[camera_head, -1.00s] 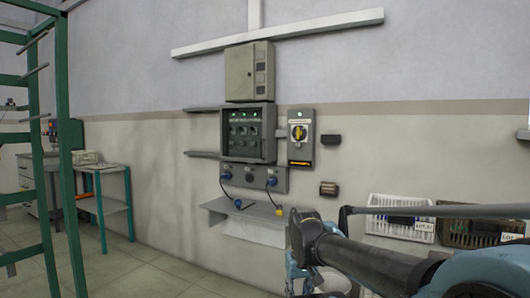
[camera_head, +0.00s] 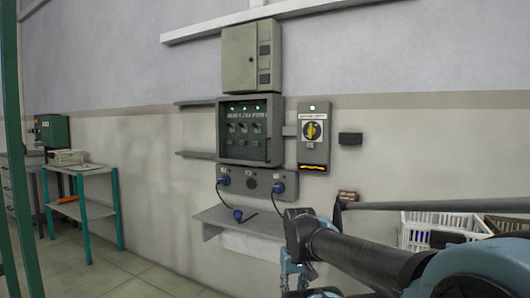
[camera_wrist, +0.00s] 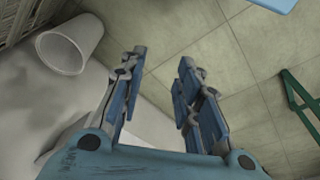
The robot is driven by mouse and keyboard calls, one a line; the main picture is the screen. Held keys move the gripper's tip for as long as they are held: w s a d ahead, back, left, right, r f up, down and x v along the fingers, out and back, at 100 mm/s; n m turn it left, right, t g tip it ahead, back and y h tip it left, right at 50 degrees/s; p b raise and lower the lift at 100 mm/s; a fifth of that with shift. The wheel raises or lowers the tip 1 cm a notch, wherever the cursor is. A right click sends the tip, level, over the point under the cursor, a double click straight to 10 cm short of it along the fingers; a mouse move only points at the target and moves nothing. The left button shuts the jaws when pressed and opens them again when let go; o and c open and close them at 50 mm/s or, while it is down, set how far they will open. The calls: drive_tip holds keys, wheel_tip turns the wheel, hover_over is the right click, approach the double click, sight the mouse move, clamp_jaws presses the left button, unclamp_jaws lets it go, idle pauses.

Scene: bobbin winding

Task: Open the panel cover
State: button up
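The wall panel (camera_head: 249,131) is a dark grey box with several switches and green lights on its face, left of centre in the head view. I cannot tell clearly whether a see-through cover lies over its face. A closed light grey cabinet (camera_head: 240,65) is mounted directly above it. My gripper (camera_wrist: 160,76) is open and empty in the wrist view, with its two blue fingers apart above the floor. In the head view my arm is at the lower right, below and right of the panel and apart from it; the gripper is partly hidden there.
A switch box with a yellow knob (camera_head: 312,131) is right of the panel. A socket strip (camera_head: 250,183) with blue plugs and a shelf (camera_head: 213,218) are below. White baskets (camera_head: 418,226) stand right. A teal-legged table (camera_head: 82,169) is left. A white bin (camera_wrist: 70,45) shows in the wrist view.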

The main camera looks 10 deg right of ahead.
drive_tip(key=shift+w+a, duration=0.1)
drive_tip(key=shift+w, duration=0.3)
drive_tip(key=w+d+r+n+t+h, duration=0.15)
drive_tip(key=w+r+n+h, duration=0.25)
drive_tip(key=w+r+n, duration=0.5)
drive_tip(key=w+d+r+n+t+h, duration=0.1)
drive_tip(key=w+d+r+n+h, duration=0.3)
drive_tip(key=w+r, duration=0.8)
drive_tip(key=w+a+r+n+t+h, duration=0.35)
drive_tip(key=w+a+r+n, duration=0.45)
drive_tip(key=w, duration=0.4)
drive_tip(key=w+a+r+n+t+h, duration=0.2)
drive_tip(key=w+a+r+n+t, duration=0.25)
drive_tip(key=w+a+r, duration=0.5)
hover_over(266, 160)
drive_tip(key=shift+w+f+n+g, duration=0.25)
drive_tip(key=shift+w+f+n, duration=0.2)
drive_tip(key=shift+f, duration=0.25)
